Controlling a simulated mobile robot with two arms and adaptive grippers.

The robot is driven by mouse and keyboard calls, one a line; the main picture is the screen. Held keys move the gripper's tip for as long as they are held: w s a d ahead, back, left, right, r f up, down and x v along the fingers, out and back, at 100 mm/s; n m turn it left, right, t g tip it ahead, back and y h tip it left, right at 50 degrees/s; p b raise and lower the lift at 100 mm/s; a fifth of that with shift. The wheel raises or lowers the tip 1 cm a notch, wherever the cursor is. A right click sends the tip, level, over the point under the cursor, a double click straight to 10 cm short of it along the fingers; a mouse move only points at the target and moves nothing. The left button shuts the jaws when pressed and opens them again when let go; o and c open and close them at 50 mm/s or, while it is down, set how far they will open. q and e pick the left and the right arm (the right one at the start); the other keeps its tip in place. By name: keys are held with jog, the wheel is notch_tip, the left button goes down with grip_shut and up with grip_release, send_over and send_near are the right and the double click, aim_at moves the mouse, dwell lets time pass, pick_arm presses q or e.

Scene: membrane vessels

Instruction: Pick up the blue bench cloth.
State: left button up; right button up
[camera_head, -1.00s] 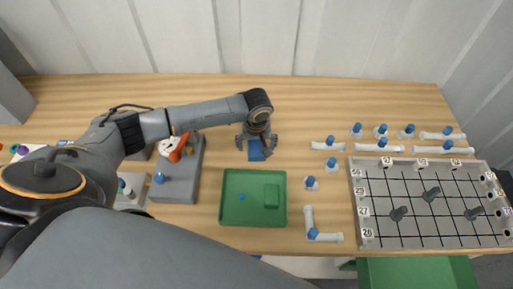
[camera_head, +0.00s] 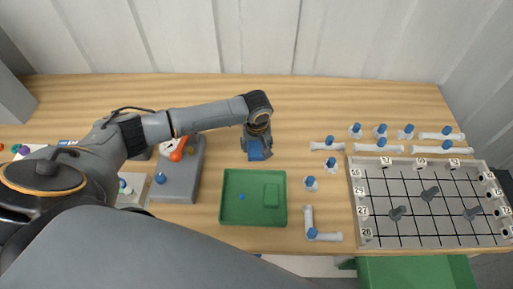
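The blue bench cloth (camera_head: 255,151) is a small blue piece at the middle of the wooden bench, just behind the green tray. My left gripper (camera_head: 257,153) is over it and points down. Its two fingers are drawn in against the cloth's left and right sides, with blue showing between them. The gripper's body hides the cloth's far part. I cannot tell whether the cloth is off the bench. My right gripper is not in view.
A green tray (camera_head: 230,213) lies just in front of the cloth. A grey block (camera_head: 178,187) with an orange-and-white item is to the left. White tube pieces with blue caps and a grey gridded rack (camera_head: 376,238) are to the right. The bench behind is clear.

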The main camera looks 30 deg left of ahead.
aim_at(257, 145)
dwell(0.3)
pick_arm(q)
jog(key=shift+r+b, duration=0.2)
jog(key=shift+b, duration=0.3)
notch_tip(257, 145, up, 3)
jog(key=shift+w+f, duration=0.1)
jog(key=s+r, duration=0.3)
jog(key=s+r+b, duration=0.1)
jog(key=r, duration=0.1)
jog(key=shift+s+d, duration=0.15)
jog(key=shift+d, duration=0.15)
jog(key=s+r, duration=0.1)
jog(key=s, duration=0.2)
jog(key=s+d+r+b, duration=0.1)
jog(key=s+r, duration=0.1)
jog(key=s, duration=0.1)
jog(key=s+r, duration=0.2)
jog(key=s, duration=0.1)
jog(key=shift+s+d+r+b, duration=0.15)
jog(key=shift+s+d+b, duration=0.15)
jog(key=shift+s, duration=0.1)
